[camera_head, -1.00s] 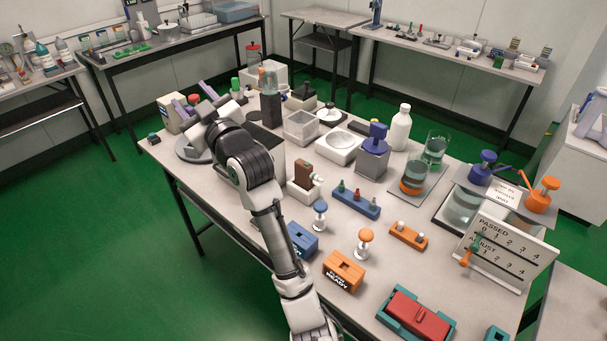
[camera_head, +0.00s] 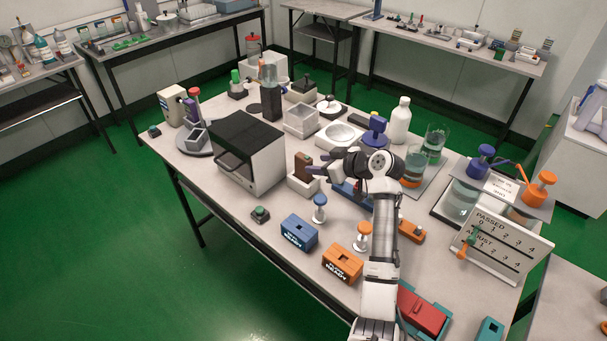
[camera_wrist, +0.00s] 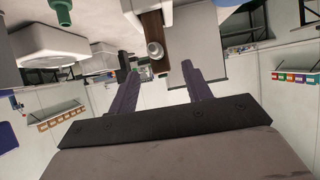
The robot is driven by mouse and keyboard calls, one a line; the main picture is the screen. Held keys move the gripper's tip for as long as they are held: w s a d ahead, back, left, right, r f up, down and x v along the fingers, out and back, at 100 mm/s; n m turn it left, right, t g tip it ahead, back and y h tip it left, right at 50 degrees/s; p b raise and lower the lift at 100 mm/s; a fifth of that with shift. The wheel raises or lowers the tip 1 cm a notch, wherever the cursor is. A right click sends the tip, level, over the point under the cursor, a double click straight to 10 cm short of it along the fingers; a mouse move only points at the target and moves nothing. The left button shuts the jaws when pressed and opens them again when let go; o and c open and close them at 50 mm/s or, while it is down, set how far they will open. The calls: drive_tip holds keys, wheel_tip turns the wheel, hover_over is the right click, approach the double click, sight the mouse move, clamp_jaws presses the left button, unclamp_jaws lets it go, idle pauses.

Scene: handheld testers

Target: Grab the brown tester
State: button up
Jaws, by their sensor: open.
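The brown tester (camera_head: 301,166) stands upright in a white base (camera_head: 301,186) near the middle of the table. In the wrist view the brown body (camera_wrist: 152,28) shows at the top, with a round silver knob (camera_wrist: 155,51) facing me. My gripper (camera_head: 318,165) is just right of the tester in the head view. Its two purple fingers are open, and in the wrist view the gap between the fingertips (camera_wrist: 160,70) lies below the brown body and knob. I see no contact. My arm hides part of the blue rack behind it.
A black-and-white oven-like box (camera_head: 250,153) stands left of the tester. A white dish (camera_head: 340,135) and a purple-topped device (camera_head: 375,132) stand behind it. Blue (camera_head: 299,232) and orange (camera_head: 342,263) boxes are in front. A small green-button unit (camera_head: 260,214) sits at front left.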

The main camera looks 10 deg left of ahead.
sight(303, 163)
drive_tip(key=b+x, duration=0.1)
drive_tip(key=x, duration=0.6)
drive_tip(key=shift+w+a, duration=0.15)
drive_tip(key=shift+c, duration=0.4)
clamp_jaws()
